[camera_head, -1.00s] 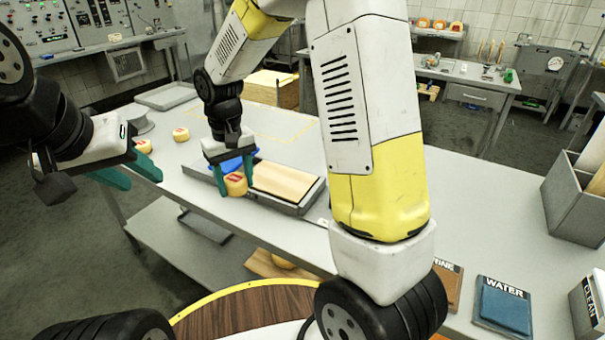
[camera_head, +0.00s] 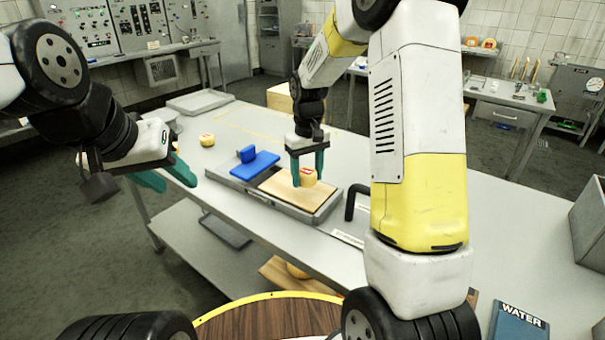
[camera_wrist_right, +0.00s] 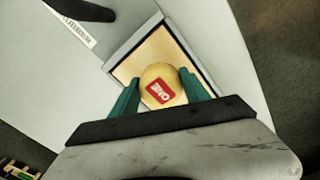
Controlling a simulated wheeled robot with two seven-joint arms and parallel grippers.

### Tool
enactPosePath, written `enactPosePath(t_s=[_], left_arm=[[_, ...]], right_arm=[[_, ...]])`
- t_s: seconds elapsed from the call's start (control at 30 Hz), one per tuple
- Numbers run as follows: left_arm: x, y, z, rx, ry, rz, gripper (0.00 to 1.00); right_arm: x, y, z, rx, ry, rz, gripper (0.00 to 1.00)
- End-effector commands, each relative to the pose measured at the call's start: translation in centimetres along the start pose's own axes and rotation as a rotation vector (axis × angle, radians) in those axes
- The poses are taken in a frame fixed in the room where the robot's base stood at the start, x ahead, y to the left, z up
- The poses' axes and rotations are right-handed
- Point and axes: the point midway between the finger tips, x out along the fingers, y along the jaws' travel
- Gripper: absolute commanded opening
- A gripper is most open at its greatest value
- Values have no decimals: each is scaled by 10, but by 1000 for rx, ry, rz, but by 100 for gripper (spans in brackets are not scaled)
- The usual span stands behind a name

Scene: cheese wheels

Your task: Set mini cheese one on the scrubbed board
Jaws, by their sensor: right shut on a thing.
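Mini cheese one (camera_head: 307,177) is a small yellow wheel with a red label, which reads "ONE" in the right wrist view (camera_wrist_right: 160,86). My right gripper (camera_head: 307,172) is shut on it, with a teal finger on either side (camera_wrist_right: 157,90). The cheese is over the pale wooden scrubbed board (camera_head: 298,198), which lies in the right part of a grey tray. I cannot tell whether the cheese touches the board. My left gripper (camera_head: 168,180) is empty, with its teal fingers apart, left of the table.
A blue brush-like block (camera_head: 255,165) lies in the tray's left part. Another small cheese (camera_head: 207,140) stands at the table's back left. A black handle-like bar (camera_head: 352,200) stands right of the tray. A blue WATER mat (camera_head: 518,325) is at front right.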

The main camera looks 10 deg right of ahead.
Motion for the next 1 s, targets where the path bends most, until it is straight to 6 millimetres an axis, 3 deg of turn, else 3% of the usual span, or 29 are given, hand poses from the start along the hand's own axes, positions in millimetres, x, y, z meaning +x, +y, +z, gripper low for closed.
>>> enactPosePath(t_s=[0.13,0.33,0.7,0.73,0.83,1.0], left_arm=[[0,0,0,0,0,0,40],[0,0,0,0,0,0,40],[0,0,0,0,0,0,40],[0,0,0,0,0,0,40],[0,0,0,0,0,0,40],[0,0,0,0,0,0,40]], right_arm=[[3,14,-2,2,-1,0,9],[35,12,-1,0,-2,0,9],[39,12,-1,0,0,0,9],[39,12,-1,1,0,1,58],[39,12,-1,1,0,0,75],[39,12,-1,1,0,0,75]])
